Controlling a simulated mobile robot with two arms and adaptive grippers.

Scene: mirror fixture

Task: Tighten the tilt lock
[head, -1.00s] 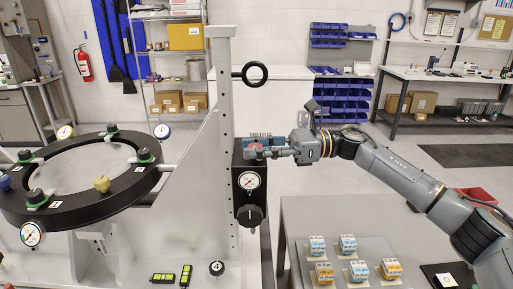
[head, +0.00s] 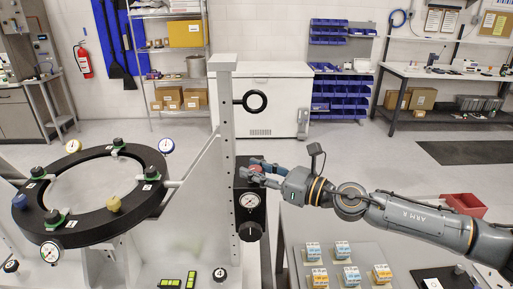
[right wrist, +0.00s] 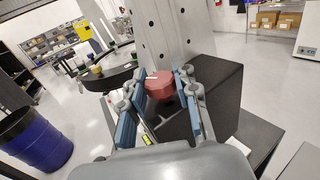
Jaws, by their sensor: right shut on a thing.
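A red knob (head: 255,168) sits on the upper part of a black box (head: 241,215) fixed to the white upright post (head: 222,130). I take this red knob to be the tilt lock. My right gripper (head: 259,167) reaches it from the right. In the right wrist view the red knob (right wrist: 159,85) lies between the blue-padded fingers of the right gripper (right wrist: 160,92), which is shut on it. The fingers partly hide the knob. My left gripper is not in view.
Below the red knob are a dial gauge (head: 249,201) and a black knob (head: 250,231). A black ring frame (head: 92,232) with clamps and gauges stands left. A grey table (head: 400,262) with several terminal blocks lies under my right arm.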

